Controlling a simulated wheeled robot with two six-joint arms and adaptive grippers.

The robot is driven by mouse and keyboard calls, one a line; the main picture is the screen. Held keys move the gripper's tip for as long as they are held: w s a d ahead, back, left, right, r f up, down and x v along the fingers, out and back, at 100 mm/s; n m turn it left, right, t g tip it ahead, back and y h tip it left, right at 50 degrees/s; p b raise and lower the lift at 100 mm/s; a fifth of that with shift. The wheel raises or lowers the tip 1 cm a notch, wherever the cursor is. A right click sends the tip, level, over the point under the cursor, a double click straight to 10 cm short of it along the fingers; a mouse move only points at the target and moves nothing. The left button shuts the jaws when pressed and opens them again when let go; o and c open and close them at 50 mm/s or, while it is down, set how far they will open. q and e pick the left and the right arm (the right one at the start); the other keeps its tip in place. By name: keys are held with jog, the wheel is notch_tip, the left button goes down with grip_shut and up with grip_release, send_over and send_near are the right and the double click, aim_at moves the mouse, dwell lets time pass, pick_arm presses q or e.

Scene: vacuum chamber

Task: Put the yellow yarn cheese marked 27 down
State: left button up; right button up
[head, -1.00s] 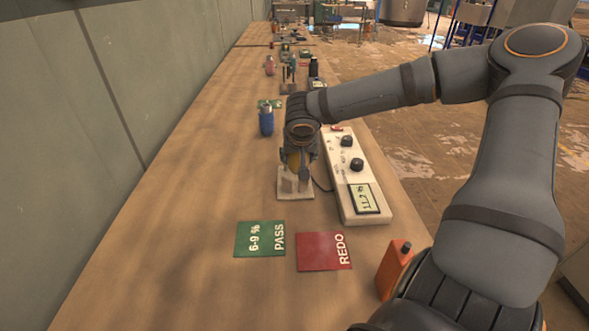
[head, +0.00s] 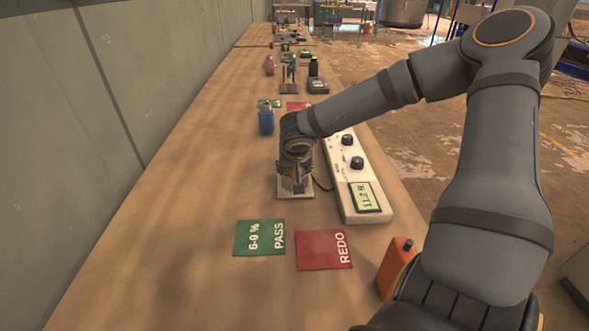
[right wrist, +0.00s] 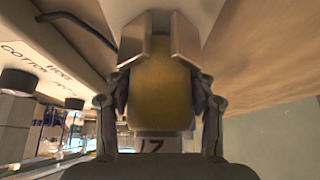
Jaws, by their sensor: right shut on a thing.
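The yellow yarn cheese (right wrist: 160,85) is between the fingers of my right gripper (right wrist: 160,95), which is shut on it. A dark mark on a pale strip below it is partly cut off and looks like 17 or 27. Two metal plates (right wrist: 182,38) stand at the cheese's far end; I cannot tell whether they touch it. In the head view my right gripper (head: 297,178) is low over a pale pad (head: 283,189) beside the meter and hides the cheese. My left gripper is not in view.
The white meter (head: 345,183) with two black knobs and a lit display stands right of the pad. A green PASS card (head: 259,239) and a red REDO card (head: 323,250) lie nearer, with an orange object (head: 393,268) to their right. The bench's left side is clear.

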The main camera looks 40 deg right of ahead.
jog(key=o, duration=0.9)
jog(key=shift+c, duration=0.2)
jog(key=o, duration=0.4)
jog(key=shift+c, duration=0.2)
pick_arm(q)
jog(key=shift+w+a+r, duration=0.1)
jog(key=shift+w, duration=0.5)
pick_arm(e)
jog(key=shift+r, duration=0.15)
pick_arm(q)
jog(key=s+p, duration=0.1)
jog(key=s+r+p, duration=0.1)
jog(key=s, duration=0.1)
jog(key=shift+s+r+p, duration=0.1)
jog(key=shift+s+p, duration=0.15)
jog(key=shift+p, duration=0.05)
pick_arm(e)
jog(key=v, duration=1.2)
